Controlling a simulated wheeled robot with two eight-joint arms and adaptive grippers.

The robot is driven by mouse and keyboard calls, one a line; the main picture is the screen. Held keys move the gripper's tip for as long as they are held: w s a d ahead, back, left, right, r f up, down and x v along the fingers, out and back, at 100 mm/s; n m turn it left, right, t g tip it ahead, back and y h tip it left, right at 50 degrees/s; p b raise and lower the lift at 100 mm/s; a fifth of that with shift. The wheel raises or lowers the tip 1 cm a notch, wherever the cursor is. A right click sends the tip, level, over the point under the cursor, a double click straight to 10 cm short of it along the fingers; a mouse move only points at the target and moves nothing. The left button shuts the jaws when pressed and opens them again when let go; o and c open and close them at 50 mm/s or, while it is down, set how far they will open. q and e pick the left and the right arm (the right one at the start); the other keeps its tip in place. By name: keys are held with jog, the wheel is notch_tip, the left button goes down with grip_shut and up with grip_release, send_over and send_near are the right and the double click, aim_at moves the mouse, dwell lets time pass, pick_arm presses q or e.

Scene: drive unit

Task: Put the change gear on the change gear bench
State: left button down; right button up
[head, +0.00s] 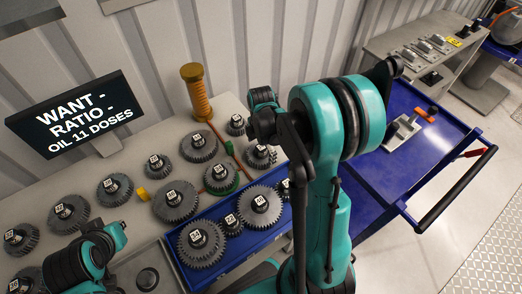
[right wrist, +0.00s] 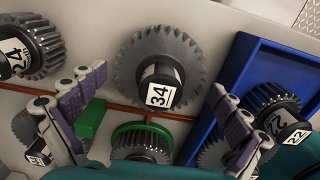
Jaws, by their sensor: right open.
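Several dark change gears with white number labels stand on the pale bench (head: 140,215). In the right wrist view my right gripper (right wrist: 155,120) is open, with one finger on each side and nothing held. A gear labelled 34 (right wrist: 135,65) shows in the middle, beyond the fingers. A smaller gear (right wrist: 142,143) by a green block (right wrist: 91,119) shows below it. A gear labelled 24 (right wrist: 40,50) is at the left. In the head view my right arm hides part of the bench, and its fingertips cannot be made out. My left arm shows at bottom left without visible jaws.
A blue tray (head: 228,262) with several gears is at the bench front; it also shows in the right wrist view (right wrist: 240,65). A black sign (head: 75,113) and an orange-topped column (head: 196,92) stand behind. A blue cart (head: 435,150) is at the right.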

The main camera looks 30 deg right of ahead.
aim_at(261, 147)
notch_tip(261, 147, up, 10)
jog(key=p, duration=0.3)
jog(key=shift+r, duration=0.2)
jog(key=shift+s+r, duration=0.1)
jog(key=shift+r, duration=0.55)
jog(key=s+a+r+m+t, duration=0.6)
jog(key=s+a+m, duration=0.4)
jog(key=m, duration=0.9)
jog(key=shift+s+a+r+t, duration=0.3)
jog(key=shift+s+t, duration=0.15)
jog(key=shift+t, duration=0.15)
